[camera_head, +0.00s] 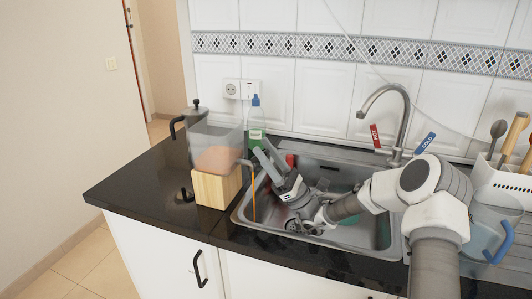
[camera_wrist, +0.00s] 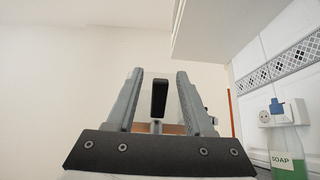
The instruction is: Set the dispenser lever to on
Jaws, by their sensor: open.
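The dispenser has a clear tank (camera_head: 215,146) with a brown-orange filling on a wooden block (camera_head: 215,188), left of the sink. A grey spout (camera_head: 244,162) sticks out on its right side. A thin orange vertical streak (camera_head: 253,202), like a stream of liquid, shows below the spout. My gripper (camera_head: 262,148) is open, its fingers pointing up and left close to the spout. In the wrist view, a black upright piece (camera_wrist: 159,98), apparently the lever, stands between the two open fingers. I cannot tell whether they touch it. The lever is hard to make out in the head view.
A green soap bottle (camera_head: 256,125) stands behind the gripper. A dark-handled pot (camera_head: 196,120) stands behind the dispenser. The sink (camera_head: 347,237) with its faucet (camera_head: 400,110) lies below my arm. A rack (camera_head: 497,185) and blue-handled jug (camera_head: 490,240) are at right. Counter at left (camera_head: 130,190) is clear.

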